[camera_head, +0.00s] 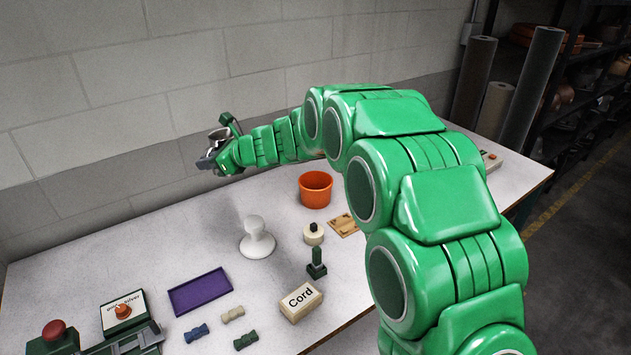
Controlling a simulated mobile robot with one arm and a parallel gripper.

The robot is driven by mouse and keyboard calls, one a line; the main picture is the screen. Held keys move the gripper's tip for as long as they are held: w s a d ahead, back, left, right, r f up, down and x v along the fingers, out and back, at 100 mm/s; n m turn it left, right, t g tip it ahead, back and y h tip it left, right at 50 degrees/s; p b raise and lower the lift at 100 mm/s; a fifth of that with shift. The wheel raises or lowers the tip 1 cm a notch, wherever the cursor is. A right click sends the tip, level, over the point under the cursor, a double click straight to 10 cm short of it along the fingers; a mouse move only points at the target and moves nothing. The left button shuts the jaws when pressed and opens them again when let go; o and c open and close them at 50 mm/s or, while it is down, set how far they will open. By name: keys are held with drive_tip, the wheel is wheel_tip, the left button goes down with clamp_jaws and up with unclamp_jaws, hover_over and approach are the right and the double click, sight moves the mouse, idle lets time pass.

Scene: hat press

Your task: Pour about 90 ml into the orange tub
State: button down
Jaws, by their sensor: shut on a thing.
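The orange tub (316,190) stands upright on the white table, near its middle and close under my arm. Its inside is too dark and small to tell whether it holds anything. My gripper (215,150) is shut on a grey metal cup (219,134), held well above the table to the left of the tub, near the wall. The cup looks roughly upright. Its contents cannot be made out. My green arm reaches in from the right.
On the white table (100,265) are a white knob-shaped stand (257,238), a purple tray (201,291), a box marked Cord (301,301), a dark green stamp (316,264), a small cream round piece (313,234) and a machine with buttons (123,312). A block wall (180,80) stands behind.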

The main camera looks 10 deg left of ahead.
drive_tip(key=w+m+t, duration=0.1)
drive_tip(key=w+d+f+t, duration=0.1)
drive_tip(key=w, duration=0.1)
drive_tip(key=w+d+f+m+t, duration=0.1)
drive_tip(key=shift+w+d+m+h, duration=0.2)
drive_tip(key=shift+m+h, duration=0.1)
drive_tip(key=shift+h, duration=0.1)
drive_tip(key=shift+w+d+f+m+t, duration=0.4)
drive_tip(key=shift+w+d+f+t, duration=0.1)
drive_tip(key=shift+w+d+f, duration=0.1)
drive_tip(key=shift+w+d+f+m+t+h, duration=0.3)
drive_tip(key=shift+w+d+f+m, duration=0.15)
drive_tip(key=shift+f, duration=0.25)
drive_tip(key=d+f+m+t+h, duration=0.1)
drive_tip(key=d+f, duration=0.3)
drive_tip(key=f, duration=0.5)
drive_tip(key=shift+s+d+f+m+t+h, duration=0.2)
drive_tip(key=shift+s+d+m+t+h, duration=0.1)
drive_tip(key=shift+m+t, duration=0.35)
drive_tip(key=shift+w, duration=0.15)
